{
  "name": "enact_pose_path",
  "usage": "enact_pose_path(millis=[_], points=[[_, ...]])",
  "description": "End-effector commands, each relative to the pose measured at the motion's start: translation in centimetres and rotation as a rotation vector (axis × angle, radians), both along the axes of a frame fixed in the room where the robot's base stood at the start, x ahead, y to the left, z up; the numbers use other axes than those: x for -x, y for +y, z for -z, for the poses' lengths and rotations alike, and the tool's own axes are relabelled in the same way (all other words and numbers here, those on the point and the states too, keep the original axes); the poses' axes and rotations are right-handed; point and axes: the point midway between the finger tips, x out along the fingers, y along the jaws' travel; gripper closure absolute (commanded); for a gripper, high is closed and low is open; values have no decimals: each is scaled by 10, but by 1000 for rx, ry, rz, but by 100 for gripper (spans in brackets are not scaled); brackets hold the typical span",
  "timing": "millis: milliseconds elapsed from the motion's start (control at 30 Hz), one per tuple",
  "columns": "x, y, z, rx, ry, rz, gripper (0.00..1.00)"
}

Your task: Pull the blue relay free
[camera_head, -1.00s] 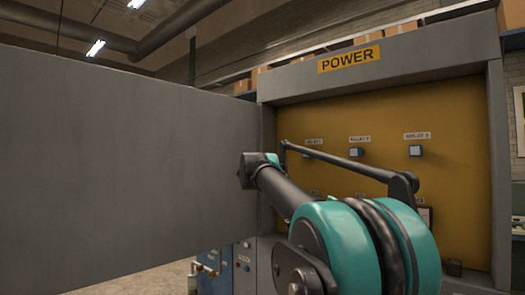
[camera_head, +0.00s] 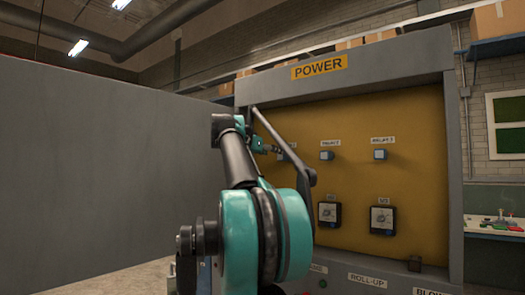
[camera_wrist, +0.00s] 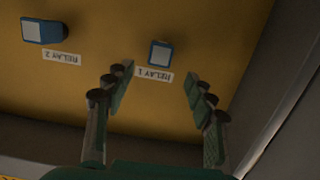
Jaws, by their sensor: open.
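The wrist view is upside down. It shows a small block relay with a pale face and blue side (camera_wrist: 160,54) beside the label RELAY 1. It lies ahead of and between the spread fingers of my gripper (camera_wrist: 157,78), apart from them. A similar blue relay (camera_wrist: 42,31) by the label RELAY 2 is at the upper left. In the head view my gripper (camera_head: 268,147) is at the panel's upper left and hides the first relay. The RELAY 2 block (camera_head: 327,155) and RELAY 3 block (camera_head: 380,154) show to its right.
The yellow panel (camera_head: 415,180) sits in a grey cabinet marked POWER (camera_head: 320,67). A large grey door (camera_head: 90,170) stands open to the left. Two dial units (camera_head: 328,214) (camera_head: 382,219) are lower on the panel.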

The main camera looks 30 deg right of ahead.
Motion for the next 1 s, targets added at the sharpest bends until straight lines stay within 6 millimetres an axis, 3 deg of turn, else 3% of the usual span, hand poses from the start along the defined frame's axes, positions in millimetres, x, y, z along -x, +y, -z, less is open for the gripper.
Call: enact_pose_path(millis=[200, 500, 700, 1000], points=[[-15, -38, 6, -1, 1, 3, 45], [-32, -79, 13, -1, 1, 2, 45], [-37, -90, 15, 0, 1, 1, 45], [-38, -92, 15, -1, 1, 0, 45]])
